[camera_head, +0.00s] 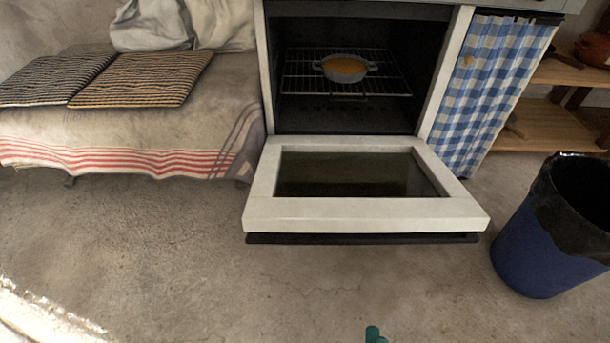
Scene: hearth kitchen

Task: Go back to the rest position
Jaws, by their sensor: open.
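My gripper is not clearly in view. Only a small teal piece shows at the bottom edge, right of the middle, and I cannot tell which part it is. The oven (290,90) stands open at the back, its door (365,213) folded down level toward me. A grey two-handled pot (345,77) with orange-brown contents sits on the wire rack (300,80) inside the oven. Nothing touches the pot except the rack.
A blue bin (545,245) with a black liner stands at the right. A bench (215,115) with striped cushions (140,80) is at the left. A blue checked curtain (490,85) hangs beside the oven, near wooden shelves (545,125). The floor (200,260) in front is clear.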

